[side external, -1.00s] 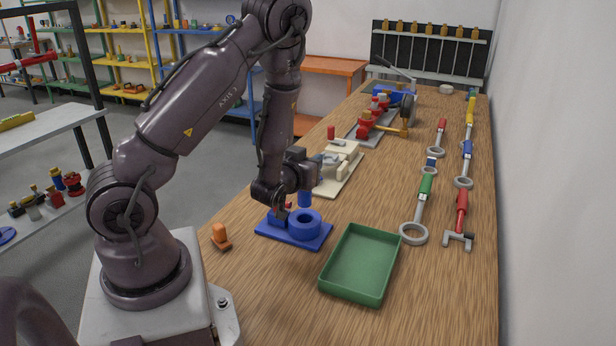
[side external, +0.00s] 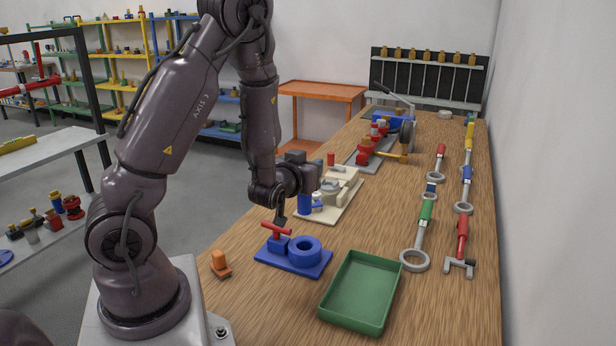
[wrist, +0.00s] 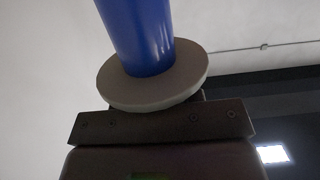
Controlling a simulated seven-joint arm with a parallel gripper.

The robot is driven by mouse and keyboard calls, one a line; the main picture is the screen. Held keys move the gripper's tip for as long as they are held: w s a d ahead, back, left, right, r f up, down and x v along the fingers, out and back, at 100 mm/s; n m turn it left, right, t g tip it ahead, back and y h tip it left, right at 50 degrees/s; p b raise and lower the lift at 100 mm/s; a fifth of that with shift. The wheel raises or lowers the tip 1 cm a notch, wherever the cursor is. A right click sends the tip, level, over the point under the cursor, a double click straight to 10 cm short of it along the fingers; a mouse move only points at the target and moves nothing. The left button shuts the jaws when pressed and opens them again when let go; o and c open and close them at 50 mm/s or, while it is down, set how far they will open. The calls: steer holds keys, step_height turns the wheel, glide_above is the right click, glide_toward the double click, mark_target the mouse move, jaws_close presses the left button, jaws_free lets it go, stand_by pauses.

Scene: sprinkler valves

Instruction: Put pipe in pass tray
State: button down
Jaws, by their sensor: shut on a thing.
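My gripper (side external: 300,186) is shut on a blue pipe (side external: 304,203), which hangs below it in the side view. In the wrist view the blue pipe (wrist: 140,35) has a round grey flange (wrist: 155,85) against it, close to a dark bar. A green tray (side external: 338,317), the only tray near the arm, lies empty at the front of the bench. My gripper is behind and to the left of it in the picture, apart from it. The pipe's upper end is hidden by my gripper.
A blue fixture (side external: 290,264) with a blue ring (side external: 305,250) and red T-handle (side external: 277,231) stands left of the tray. A cream fixture (side external: 342,203) is right behind the pipe in the picture. An orange piece (side external: 220,262) is at the left edge; valve tools (side external: 425,212) lie right.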

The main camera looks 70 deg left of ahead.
steer(key=shift+r, duration=1)
steer(key=shift+d, duration=0.1)
steer(key=w+d+f+m+t+h, duration=0.2)
steer(key=w+d+f+h, duration=0.15)
steer(key=w+d, duration=0.35)
steer(key=w+d+f+m+t+h, duration=0.25)
steer(key=w+d+f, duration=0.25)
steer(key=d, duration=0.3)
step_height(320, 180, down, 7)
steer(key=y, duration=0.1)
steer(key=shift+w+d+g, duration=0.15)
steer(key=shift+w+g, duration=0.05)
steer(key=shift+g, duration=0.25)
steer(key=shift+f, duration=0.15)
steer(key=c, duration=0.8)
jaws_free()
